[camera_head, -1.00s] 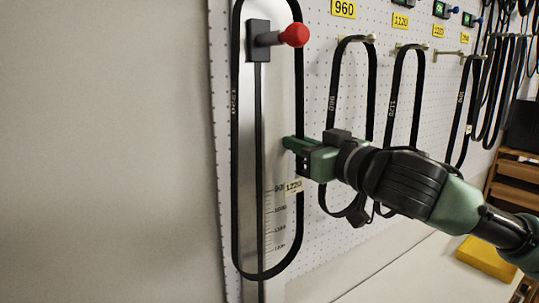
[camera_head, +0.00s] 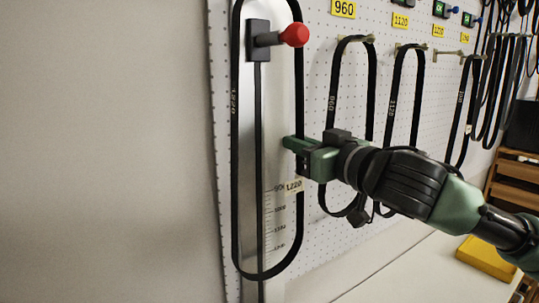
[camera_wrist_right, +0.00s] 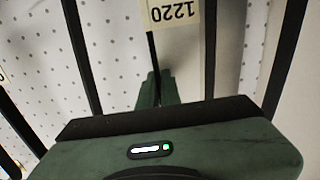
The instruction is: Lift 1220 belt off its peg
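The 1220 belt (camera_head: 235,170) is a long black loop at the left of the head view, hanging in front of a metal ruler plate; its top lies out of frame, so its peg cannot be seen. A pale 1220 tag (camera_head: 293,185) sits on its right strand and shows upside down in the wrist view (camera_wrist_right: 172,14). My right gripper (camera_head: 291,144) is at that strand, just above the tag. In the wrist view its green fingers (camera_wrist_right: 157,88) are close together with the thin dark strand between them. My left gripper is not in view.
A black block with a red knob (camera_head: 294,35) sticks out inside the loop. More belts hang to the right on the pegboard (camera_head: 318,95), the nearest one (camera_head: 333,100) close behind my right gripper. A yellow box (camera_head: 486,258) lies at the lower right. The left wall is bare.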

